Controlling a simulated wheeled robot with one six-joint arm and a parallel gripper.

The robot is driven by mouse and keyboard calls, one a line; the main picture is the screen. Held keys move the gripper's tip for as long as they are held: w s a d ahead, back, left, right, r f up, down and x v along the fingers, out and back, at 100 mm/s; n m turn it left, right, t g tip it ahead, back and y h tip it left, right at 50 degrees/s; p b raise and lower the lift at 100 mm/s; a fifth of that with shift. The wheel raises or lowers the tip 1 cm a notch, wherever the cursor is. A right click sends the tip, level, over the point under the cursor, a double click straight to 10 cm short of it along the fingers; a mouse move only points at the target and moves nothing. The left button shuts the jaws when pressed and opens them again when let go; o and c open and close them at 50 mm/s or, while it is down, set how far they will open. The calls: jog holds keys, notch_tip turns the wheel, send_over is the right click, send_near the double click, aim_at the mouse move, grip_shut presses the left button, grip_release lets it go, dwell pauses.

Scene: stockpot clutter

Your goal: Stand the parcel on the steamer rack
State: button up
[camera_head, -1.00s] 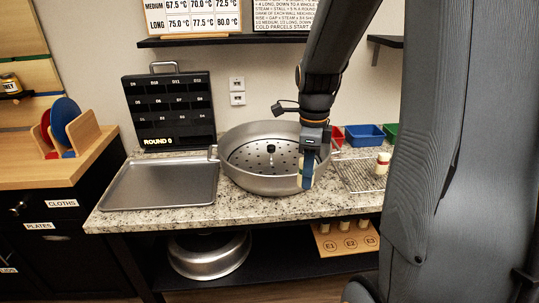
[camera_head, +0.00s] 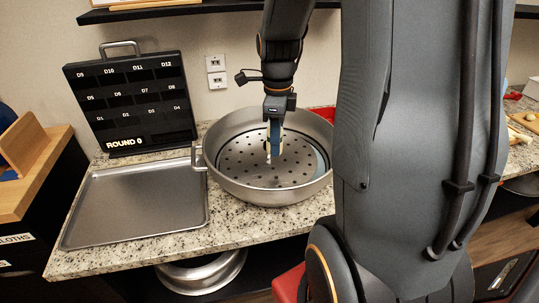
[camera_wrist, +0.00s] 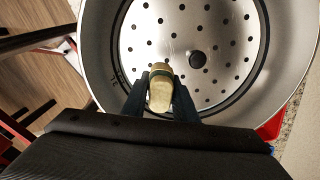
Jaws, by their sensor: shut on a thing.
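My gripper (camera_wrist: 161,98) is shut on the parcel (camera_wrist: 160,90), a small pale tan bundle with a dark green band, held between the two dark fingers. In the head view my gripper (camera_head: 275,138) points down inside the wide steel pot (camera_head: 225,172), above the middle of the steamer rack. The rack (camera_head: 250,173) is a round perforated metal plate inside the pot. I cannot tell whether the parcel touches the rack.
A bare metal tray (camera_head: 135,205) lies left of the pot. A black board (camera_head: 130,105) reading "ROUND 0" stands behind it. The pot has a raised wall and a side handle (camera_head: 199,158). A red bin (camera_head: 323,113) is partly hidden behind the pot, right.

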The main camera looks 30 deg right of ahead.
jog(key=shift+f+p, duration=0.65)
jog(key=shift+f, duration=3.05)
jog(key=shift+s+f, duration=0.1)
jog(key=o, duration=1.1)
jog(key=shift+c, duration=0.2)
notch_tip(320, 180, up, 12)
jog(key=shift+r+b, duration=0.15)
jog(key=shift+b, duration=1.1)
